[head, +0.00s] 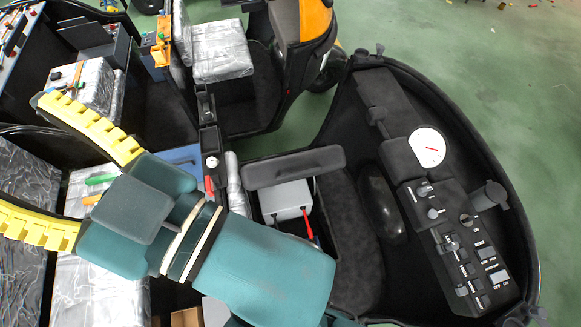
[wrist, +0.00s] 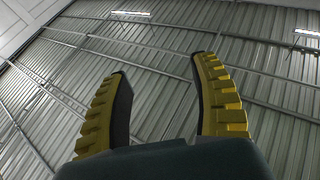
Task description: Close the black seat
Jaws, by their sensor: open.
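The black seat (head: 294,167) shows in the head view as a dark padded panel, seen nearly edge-on, raised at the far side of an open compartment. In the compartment are a grey box (head: 286,199) and a red-handled tool (head: 308,224). My arm covers the near part of the compartment. My gripper (head: 18,152) is open and empty, with yellow ridged fingers pointing left, away from the seat. One fingertip is cut off by the picture edge. In the wrist view the open gripper (wrist: 160,66) has only the corrugated ceiling behind it.
A black dashboard (head: 440,205) with a white dial and switches stands right of the seat, inside a curved black shell. Plastic-wrapped seats (head: 221,51) and an orange vehicle part (head: 315,20) are at the top. Shelves and wrapped items lie left around my gripper.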

